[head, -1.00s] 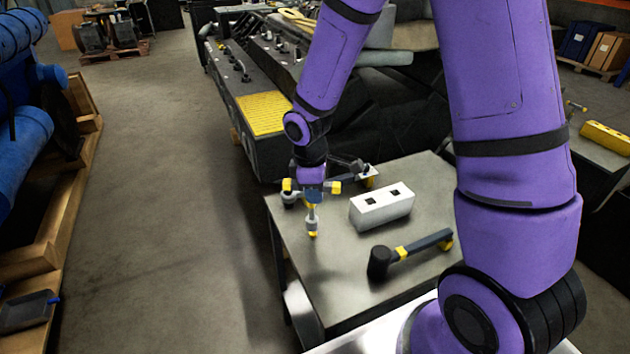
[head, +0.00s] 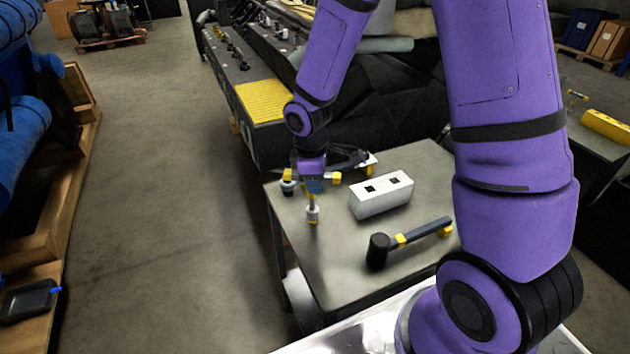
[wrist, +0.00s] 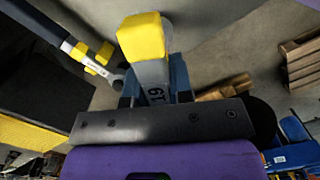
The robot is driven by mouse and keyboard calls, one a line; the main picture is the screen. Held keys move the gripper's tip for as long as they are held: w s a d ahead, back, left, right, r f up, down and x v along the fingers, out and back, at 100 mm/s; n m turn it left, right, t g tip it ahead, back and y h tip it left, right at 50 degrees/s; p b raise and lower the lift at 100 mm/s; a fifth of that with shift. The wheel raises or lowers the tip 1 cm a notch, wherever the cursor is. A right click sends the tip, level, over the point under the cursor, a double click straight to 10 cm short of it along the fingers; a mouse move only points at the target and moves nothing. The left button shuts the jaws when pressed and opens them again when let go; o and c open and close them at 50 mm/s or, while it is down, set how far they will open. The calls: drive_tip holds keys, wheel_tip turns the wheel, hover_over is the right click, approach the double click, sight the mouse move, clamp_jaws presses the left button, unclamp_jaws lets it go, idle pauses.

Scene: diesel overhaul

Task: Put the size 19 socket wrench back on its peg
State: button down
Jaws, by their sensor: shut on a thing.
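My gripper (head: 312,188) is over the far left corner of the grey table, shut on a grey tool with a yellow end. In the wrist view this size 19 socket wrench (wrist: 152,75) shows its "19" mark between my blue fingers, its yellow end toward the top. In the head view the lower part of the wrench (head: 313,213) points down from my gripper at the table's left edge. I cannot tell whether it touches the table. No peg can be made out clearly.
A white block (head: 370,206) with two dark square openings stands right of my gripper. A black mallet (head: 378,250) lies nearer. Another dark tool with yellow bands (wrist: 75,48) lies close by in the wrist view. The table's front left is bare.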

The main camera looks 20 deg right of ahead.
drive_tip(key=shift+f, duration=1.15)
drive_tip(key=shift+c, duration=1.9)
unclamp_jaws()
drive_tip(key=shift+r, duration=0.1)
drive_tip(key=shift+r, duration=4.4)
